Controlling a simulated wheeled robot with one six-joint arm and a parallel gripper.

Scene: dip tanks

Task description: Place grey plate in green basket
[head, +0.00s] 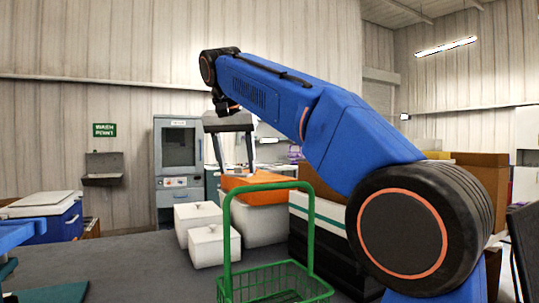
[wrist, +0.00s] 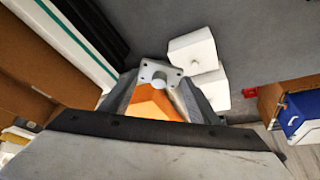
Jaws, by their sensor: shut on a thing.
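The grey plate (wrist: 161,69) shows in the wrist view as a small light-grey piece with small holes and a rounded boss. It sits between the fingertips of my gripper (wrist: 160,82), which is shut on it. In the head view my gripper (head: 236,168) points down above an orange-topped tank, behind the basket; I cannot make out the plate there. The green basket (head: 275,284) stands in the front centre, a wire basket with a tall hoop handle (head: 228,235). Its lower part is cut off by the picture edge. The basket is not seen in the wrist view.
The orange box (head: 262,190) sits on a white tank below my gripper. Two white lidded tanks (head: 213,246) stand left of it. A long black and white tank (head: 325,235) stands to the right. The dark grey surface (head: 120,262) at left is largely clear.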

